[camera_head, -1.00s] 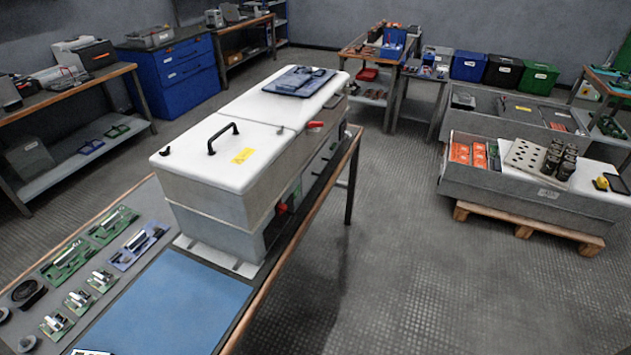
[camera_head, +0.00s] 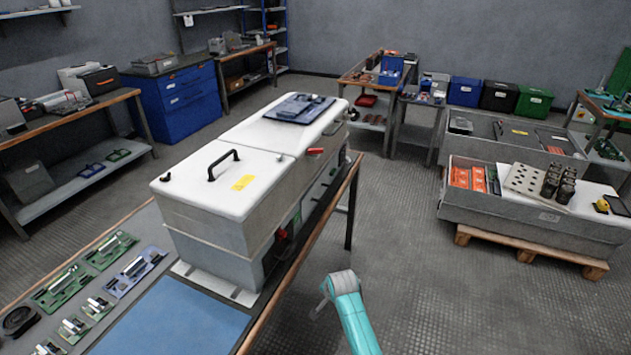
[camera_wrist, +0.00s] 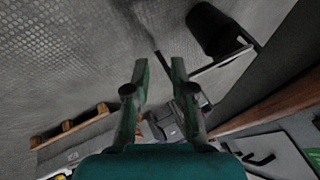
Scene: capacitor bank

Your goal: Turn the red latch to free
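A small red latch (camera_head: 315,150) sits on the right edge of the white lid (camera_head: 210,175) of a long grey cabinet (camera_head: 215,235), near the seam between its two lid sections. It looks horizontal, but its exact angle is too small to judge. A second red part (camera_head: 282,234) shows low on the cabinet's right side. My gripper (camera_wrist: 159,64) shows in the wrist view with its two green fingers apart and nothing between them. In the head view my teal arm is at the bottom centre, right of the cabinet and apart from the latch.
The cabinet stands on a workbench with a blue mat (camera_head: 175,318) and several circuit boards (camera_head: 62,288) at the left. A black handle (camera_head: 222,163) and a blue tray (camera_head: 300,107) are on the lids. Open floor (camera_head: 410,250) lies right of the bench, before a pallet (camera_head: 530,250).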

